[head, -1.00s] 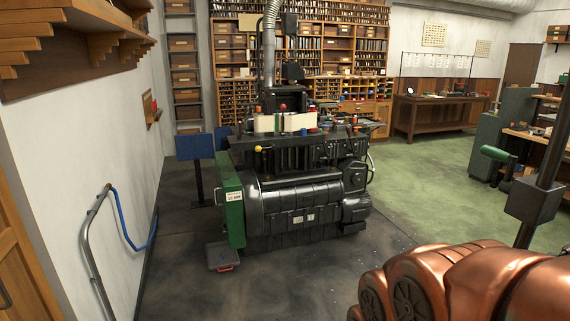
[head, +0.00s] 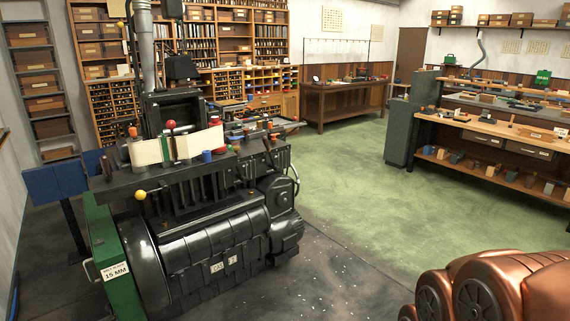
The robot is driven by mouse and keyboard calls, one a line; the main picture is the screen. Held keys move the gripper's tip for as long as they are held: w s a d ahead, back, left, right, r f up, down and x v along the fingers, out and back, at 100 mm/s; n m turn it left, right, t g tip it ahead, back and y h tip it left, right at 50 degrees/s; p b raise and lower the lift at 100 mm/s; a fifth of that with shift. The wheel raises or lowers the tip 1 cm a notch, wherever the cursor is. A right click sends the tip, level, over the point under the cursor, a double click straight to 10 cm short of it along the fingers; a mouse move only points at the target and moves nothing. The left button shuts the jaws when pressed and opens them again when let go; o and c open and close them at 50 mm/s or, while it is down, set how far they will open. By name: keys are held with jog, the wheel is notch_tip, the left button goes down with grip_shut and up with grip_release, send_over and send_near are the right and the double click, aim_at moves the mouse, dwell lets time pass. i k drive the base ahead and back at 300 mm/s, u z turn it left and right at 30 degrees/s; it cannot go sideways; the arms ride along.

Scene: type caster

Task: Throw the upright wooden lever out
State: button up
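The black type caster (head: 215,250) stands on the left half of the head view. Several small handles and knobs rise from its top. An orange-brown upright handle (head: 132,132) stands at its left end; it may be the wooden lever, but it is too small to be sure. A red ball knob (head: 170,125) and a yellow ball knob (head: 140,195) are near it, and another orange knob (head: 269,125) is farther right. My gripper is not in view. Only copper-coloured parts of my arm show at the lower right, well apart from the machine.
A green panel (head: 105,262) marked 15 MM is at the caster's left end, with a blue box on a stand (head: 58,182) behind. A workbench (head: 500,135) stands at the right. Green floor (head: 350,185) between is clear.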

aim_at(265, 141)
jog(key=u, duration=0.05)
jog(key=i, duration=2.05)
jog(key=u, duration=1.05)
jog(key=i, duration=1.35)
jog(key=u, duration=0.15)
